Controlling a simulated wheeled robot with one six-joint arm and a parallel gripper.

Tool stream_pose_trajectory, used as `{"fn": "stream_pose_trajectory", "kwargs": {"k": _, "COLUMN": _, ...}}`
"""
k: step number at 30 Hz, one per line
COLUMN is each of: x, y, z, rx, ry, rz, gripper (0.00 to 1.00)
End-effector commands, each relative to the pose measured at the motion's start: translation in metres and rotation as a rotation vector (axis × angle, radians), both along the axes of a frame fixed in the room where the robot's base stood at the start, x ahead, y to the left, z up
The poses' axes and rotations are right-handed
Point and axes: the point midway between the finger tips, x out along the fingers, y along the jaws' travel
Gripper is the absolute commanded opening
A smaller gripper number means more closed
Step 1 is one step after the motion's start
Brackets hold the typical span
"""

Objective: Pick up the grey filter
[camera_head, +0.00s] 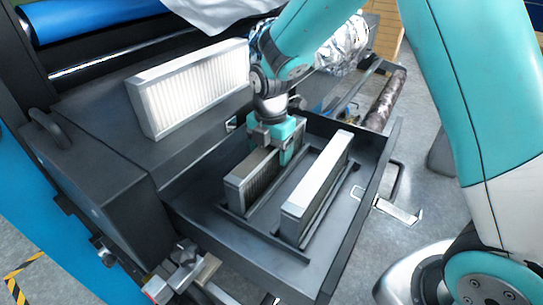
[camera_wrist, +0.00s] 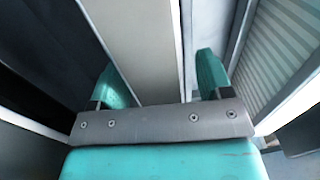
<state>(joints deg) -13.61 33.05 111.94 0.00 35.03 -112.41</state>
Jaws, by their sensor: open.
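The grey filter (camera_head: 250,182), a slim pleated block with a pale frame, stands on edge in the left slot of the dark tray. My gripper (camera_head: 273,145) is over its far end, pointing down. In the wrist view the filter's plain grey top (camera_wrist: 143,45) runs between the two teal fingers of my gripper (camera_wrist: 160,78). The fingers are open, one on each side of the filter; whether they touch it I cannot tell.
A second filter with a white top (camera_head: 318,180) stands to the right in the same tray (camera_head: 345,225). A larger white pleated filter (camera_head: 190,88) leans on the machine ledge behind. Crumpled foil (camera_head: 345,45) and a dark roll (camera_head: 386,100) lie beyond the tray.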

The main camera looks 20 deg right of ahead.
Motion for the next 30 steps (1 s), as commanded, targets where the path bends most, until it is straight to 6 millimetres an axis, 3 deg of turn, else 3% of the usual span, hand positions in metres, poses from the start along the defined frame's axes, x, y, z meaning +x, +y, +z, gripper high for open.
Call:
{"fn": "stream_pose_trajectory", "kwargs": {"k": 7, "x": 0.000, "y": 0.000, "z": -0.002, "rx": 0.001, "ry": -0.001, "rz": 0.000, "gripper": 0.70}}
{"fn": "stream_pose_trajectory", "kwargs": {"k": 15, "x": 0.000, "y": 0.000, "z": -0.002, "rx": 0.001, "ry": -0.001, "rz": -0.001, "gripper": 0.08}}
{"fn": "stream_pose_trajectory", "kwargs": {"k": 16, "x": 0.000, "y": 0.000, "z": -0.001, "rx": 0.000, "ry": -0.002, "rz": -0.001, "gripper": 0.05}}
{"fn": "stream_pose_trajectory", "kwargs": {"k": 25, "x": 0.001, "y": 0.000, "z": 0.001, "rx": 0.001, "ry": -0.003, "rz": -0.001, "gripper": 0.05}}
{"fn": "stream_pose_trajectory", "kwargs": {"k": 30, "x": 0.001, "y": 0.000, "z": 0.015, "rx": 0.001, "ry": -0.007, "rz": -0.001, "gripper": 0.05}}
